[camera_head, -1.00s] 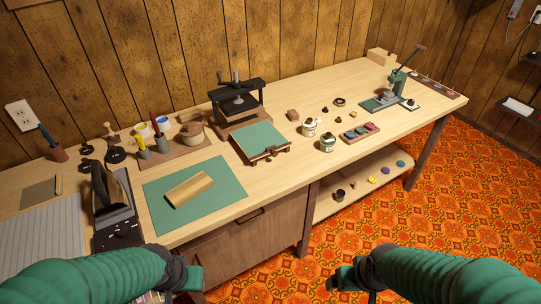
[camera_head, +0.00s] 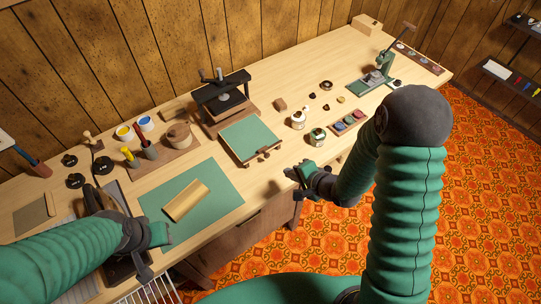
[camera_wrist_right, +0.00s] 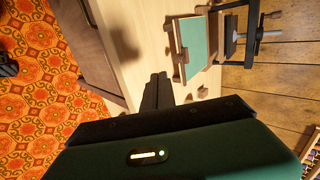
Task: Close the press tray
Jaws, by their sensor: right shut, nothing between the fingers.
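The press (camera_head: 222,97) stands at the back of the bench, a dark frame with a screw handle on a wooden base. Its tray (camera_head: 250,139), with a green top and wooden rim, sticks out from the base toward the front edge, a small wooden handle (camera_head: 264,156) at its front. The tray also shows in the right wrist view (camera_wrist_right: 194,46). My right gripper (camera_head: 290,173) is shut and empty, near the bench's front edge, apart from the tray and in front of its handle. My left gripper (camera_head: 168,234) is over the bench's front left; its finger opening is unclear.
A green lever tool (camera_head: 382,72) is farther right.

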